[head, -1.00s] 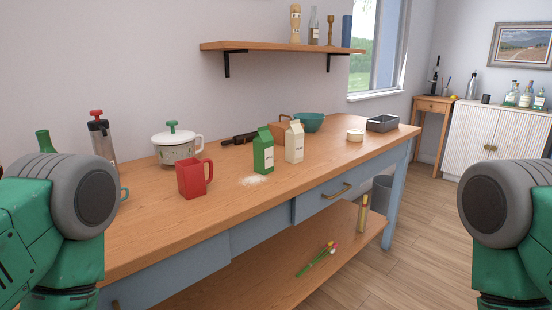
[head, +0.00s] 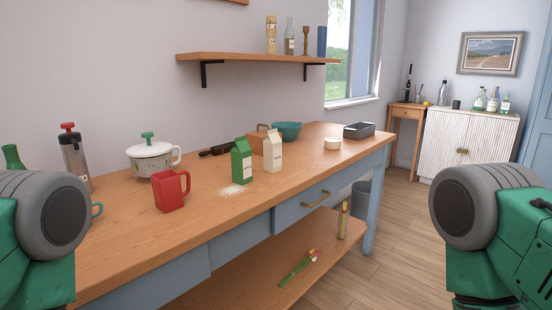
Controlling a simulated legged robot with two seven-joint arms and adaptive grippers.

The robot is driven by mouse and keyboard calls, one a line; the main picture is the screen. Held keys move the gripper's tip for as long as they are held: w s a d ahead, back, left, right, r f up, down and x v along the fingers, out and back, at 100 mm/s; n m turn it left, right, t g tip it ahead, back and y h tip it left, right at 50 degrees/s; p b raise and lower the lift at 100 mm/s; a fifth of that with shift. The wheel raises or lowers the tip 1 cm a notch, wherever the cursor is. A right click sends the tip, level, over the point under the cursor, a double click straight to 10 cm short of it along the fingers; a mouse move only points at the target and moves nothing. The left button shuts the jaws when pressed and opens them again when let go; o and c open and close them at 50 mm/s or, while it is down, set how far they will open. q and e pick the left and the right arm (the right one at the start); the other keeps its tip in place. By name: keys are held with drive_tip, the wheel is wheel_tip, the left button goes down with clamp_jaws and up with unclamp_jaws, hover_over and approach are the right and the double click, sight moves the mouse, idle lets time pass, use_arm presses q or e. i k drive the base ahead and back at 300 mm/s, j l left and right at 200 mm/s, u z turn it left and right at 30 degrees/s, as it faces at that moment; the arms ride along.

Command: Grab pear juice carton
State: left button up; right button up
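Two gable-top cartons stand upright side by side on the wooden counter (head: 130,235). One is a green carton (head: 241,161) with a pale label. The other is a cream carton (head: 273,151) just to its right and slightly behind. Their label text is too small to read, so I cannot tell which is pear juice. My two green and grey arms show at the lower left and lower right edges, well apart from the cartons. Neither gripper's fingers are in the picture.
White powder (head: 232,190) lies in front of the green carton. A red mug (head: 172,191), a lidded white pot (head: 151,157) and a flask (head: 74,157) stand to the left.

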sight(273, 143)
drive_tip(key=i+l+u, duration=0.1)
drive_tip(key=i+l, duration=0.5)
drive_tip(key=l, duration=0.2)
drive_tip(key=i+l+u, duration=0.15)
drive_tip(key=i+l, duration=0.15)
drive_tip(key=l, duration=0.1)
